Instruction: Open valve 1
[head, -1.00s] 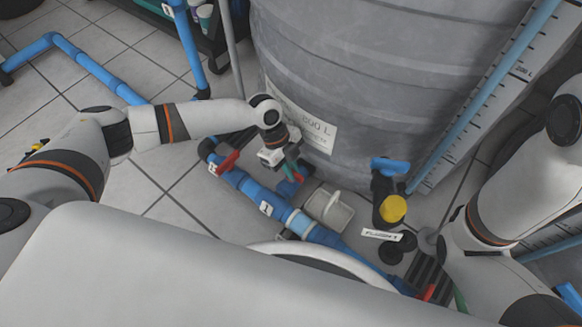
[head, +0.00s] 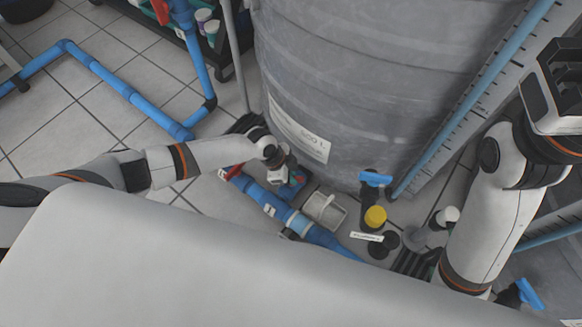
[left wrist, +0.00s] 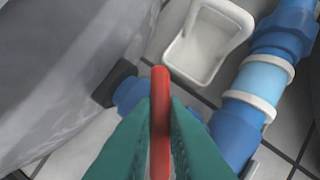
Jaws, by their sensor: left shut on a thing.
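A red valve handle (left wrist: 160,120) stands between the green fingers of my left gripper (left wrist: 160,140) in the left wrist view. The fingers are shut on it from both sides. It sits over a blue fitting (left wrist: 133,92) beside the grey tank. In the head view, my left gripper (head: 293,180) is low at the tank's foot, and the held handle is mostly hidden there. A blue pipe (head: 252,190) with a white label that seems to read 1 (head: 269,210) runs just beside it. My right arm is at the right; its fingers are not visible.
The large grey tank (head: 350,90) stands right behind the left gripper. Another red handle (head: 232,172) is just left of it. A white open box (head: 325,211), a yellow cap (head: 375,217) and a blue-handled valve (head: 375,179) are to the right.

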